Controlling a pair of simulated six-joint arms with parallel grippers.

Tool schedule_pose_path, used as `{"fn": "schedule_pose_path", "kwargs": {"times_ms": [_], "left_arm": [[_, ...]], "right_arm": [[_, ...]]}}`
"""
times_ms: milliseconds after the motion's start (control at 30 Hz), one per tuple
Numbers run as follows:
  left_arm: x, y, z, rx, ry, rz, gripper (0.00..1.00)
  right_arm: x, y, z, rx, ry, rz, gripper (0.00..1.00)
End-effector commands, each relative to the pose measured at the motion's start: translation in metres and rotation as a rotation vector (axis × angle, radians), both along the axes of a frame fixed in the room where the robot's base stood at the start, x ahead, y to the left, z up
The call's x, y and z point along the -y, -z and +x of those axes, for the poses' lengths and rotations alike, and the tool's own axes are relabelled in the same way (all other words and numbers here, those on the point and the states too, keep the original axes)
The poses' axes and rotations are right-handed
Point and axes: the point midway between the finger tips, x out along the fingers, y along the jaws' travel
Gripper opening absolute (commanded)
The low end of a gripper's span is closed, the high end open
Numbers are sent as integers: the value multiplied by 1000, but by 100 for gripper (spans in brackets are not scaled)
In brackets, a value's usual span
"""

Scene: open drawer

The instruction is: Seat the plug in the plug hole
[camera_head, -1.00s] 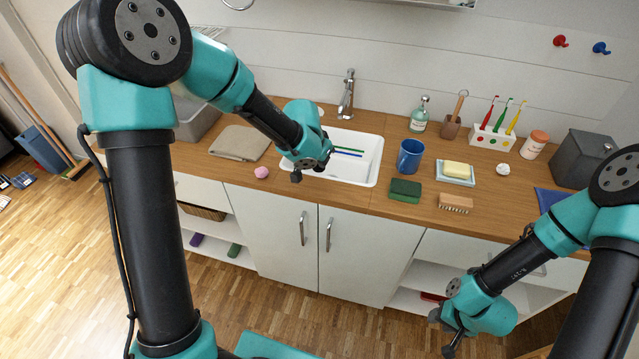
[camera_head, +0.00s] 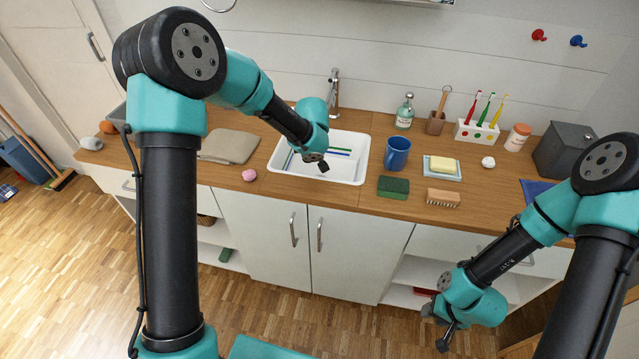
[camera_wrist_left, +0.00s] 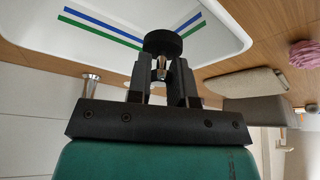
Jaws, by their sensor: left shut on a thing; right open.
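My left gripper (camera_head: 318,161) is over the white sink (camera_head: 360,161) in the head view. In the left wrist view, my left gripper (camera_wrist_left: 161,76) is shut on the plug (camera_wrist_left: 163,43), a black round disc with a metallic stem between the fingers. The sink also shows in the wrist view (camera_wrist_left: 108,16), with blue and green stripes on its floor. The plug hole is not visible in either view; the arm covers part of the basin. My right gripper (camera_head: 443,334) is open and empty, low in front of the cabinets.
A tap (camera_head: 334,95) stands behind the sink. A blue mug (camera_head: 397,154), a green sponge (camera_head: 393,187) and a brush (camera_head: 442,198) are on the counter to the right. A folded cloth (camera_head: 229,146) and a pink ball-like thing (camera_head: 249,175) are to the left.

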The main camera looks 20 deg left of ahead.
Motion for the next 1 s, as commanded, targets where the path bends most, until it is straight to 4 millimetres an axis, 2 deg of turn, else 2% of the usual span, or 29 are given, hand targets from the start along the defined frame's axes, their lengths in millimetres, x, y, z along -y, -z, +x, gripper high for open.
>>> {"fn": "schedule_pose_path", "kwargs": {"times_ms": [33,200,400,500,700,1000], "left_arm": [[2,6,10,0,-113,1,0],[3,24,33,0,-579,1,0],[12,44,48,2,-1103,-1,0],[17,51,51,3,-1290,-2,0],[22,56,52,4,-1449,-2,0],[22,57,51,4,-1451,-2,0]], "right_arm": [[0,0,0,0,0,0,43],[0,0,0,0,0,0,43],[0,0,0,0,0,0,43],[0,0,0,0,0,0,43],[0,0,0,0,0,0,43],[0,0,0,0,0,0,43]]}}
